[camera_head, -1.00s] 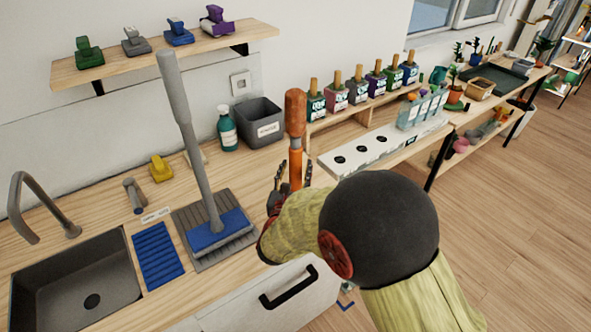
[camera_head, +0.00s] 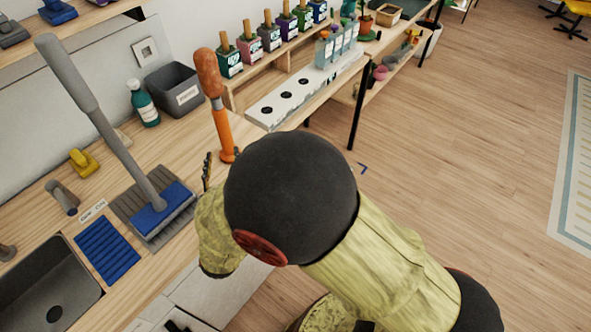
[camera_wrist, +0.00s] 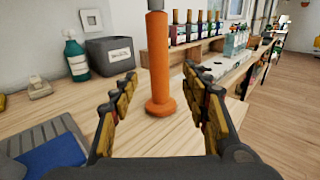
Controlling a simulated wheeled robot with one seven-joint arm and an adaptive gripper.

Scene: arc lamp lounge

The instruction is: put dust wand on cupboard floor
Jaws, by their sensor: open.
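An orange upright wand (camera_head: 223,132) with a brown, rounded top stands on the wooden counter; I take it to be the dust wand. Its flared foot rests on the wood. In the wrist view, the wand (camera_wrist: 160,65) stands ahead, in line with the gap between my fingers, and its top is cut off. My gripper (camera_wrist: 160,88) is open and empty, with clear space to the wand. In the head view, my gripper (camera_head: 207,168) is partly hidden by my arm, just left of the wand's foot. White cupboard fronts (camera_head: 232,285) show below the counter; the cupboard floor is not visible.
A grey-handled blue brush (camera_head: 162,210) leans on a ribbed mat, near a blue mat (camera_head: 107,250) and a sink (camera_head: 45,300). A grey bin (camera_head: 176,90) and green bottle (camera_head: 144,103) stand behind. A white rack (camera_head: 305,90) is right; open floor (camera_head: 450,180) lies beyond.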

